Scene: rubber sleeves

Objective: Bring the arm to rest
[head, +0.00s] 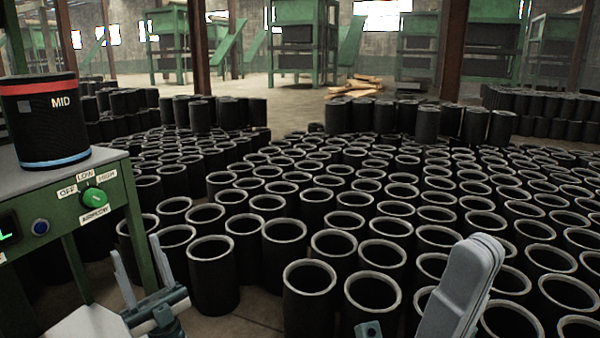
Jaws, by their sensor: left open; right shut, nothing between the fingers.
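My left gripper (141,268) is at the lower left, beside the green workbench. Its two thin grey fingers point up and stand apart, with nothing between them. My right gripper (478,250) is at the lower right, in front of the black sleeves. Its grey fingers are together and hold nothing visible. The rest of both arms is mostly cut off by the bottom edge.
A green workbench (122,190) at the left carries a black sleeve marked MID (45,125) and a green airflow knob (94,197). Many open-topped black rubber sleeves (213,275) crowd the floor. Bare floor (240,322) shows in a small patch at the bottom.

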